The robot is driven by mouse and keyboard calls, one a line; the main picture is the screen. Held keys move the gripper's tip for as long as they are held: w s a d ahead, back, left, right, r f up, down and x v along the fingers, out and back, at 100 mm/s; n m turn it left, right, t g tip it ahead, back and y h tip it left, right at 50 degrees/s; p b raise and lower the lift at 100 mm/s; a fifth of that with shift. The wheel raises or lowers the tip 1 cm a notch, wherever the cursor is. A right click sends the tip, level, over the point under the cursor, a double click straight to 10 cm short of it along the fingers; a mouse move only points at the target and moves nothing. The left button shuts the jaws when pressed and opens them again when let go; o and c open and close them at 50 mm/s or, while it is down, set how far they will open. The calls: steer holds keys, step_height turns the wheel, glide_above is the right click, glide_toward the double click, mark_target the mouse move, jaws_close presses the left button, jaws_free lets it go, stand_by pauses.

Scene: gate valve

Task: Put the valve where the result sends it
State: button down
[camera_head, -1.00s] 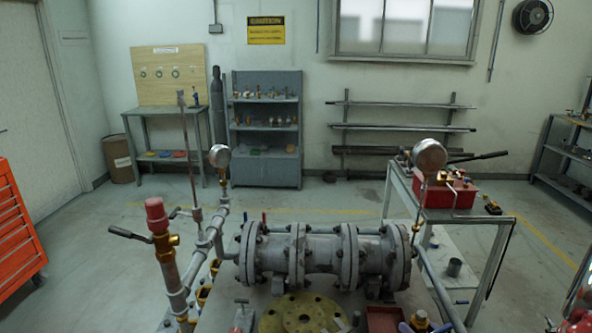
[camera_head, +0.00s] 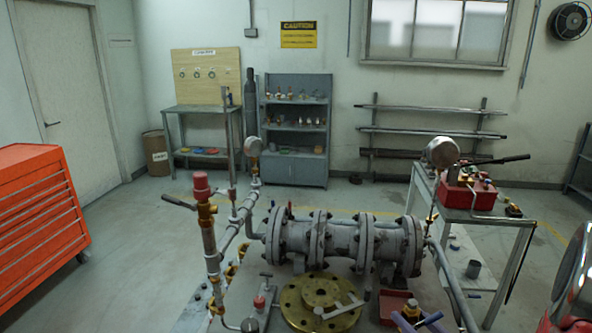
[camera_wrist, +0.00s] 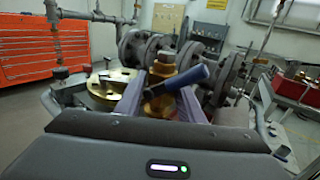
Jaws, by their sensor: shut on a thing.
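The valve (camera_wrist: 158,99) is a brass body with a dark blue lever handle (camera_wrist: 188,86). In the wrist view it stands between the two purple fingers of my gripper (camera_wrist: 160,104), which is shut on it. In the head view the valve (camera_head: 411,312) shows at the bottom edge, in front of a small red tray (camera_head: 393,302). My gripper's body is mostly out of that view. The lower part of the valve is hidden in the wrist view.
A large grey flanged pipe assembly (camera_head: 340,240) lies behind. A round brass flange plate (camera_head: 308,318) is left of the valve. A gauge riser with a red cap (camera_head: 203,186) stands further left. A side table with a red box (camera_head: 468,193) is at right. A red tool cabinet (camera_head: 40,222) is at far left.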

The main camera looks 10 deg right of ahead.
steer(key=w+a+r+n+y, duration=0.1)
steer(key=w+a+r, duration=0.2)
steer(key=w+a, duration=0.4)
steer(key=w+a+r+n+g+y, duration=0.1)
steer(key=w+a+r+y, duration=0.1)
steer(key=w+a, duration=0.6)
steer(key=a+r, duration=0.1)
steer(key=a, duration=0.2)
steer(key=shift+w+a, duration=0.1)
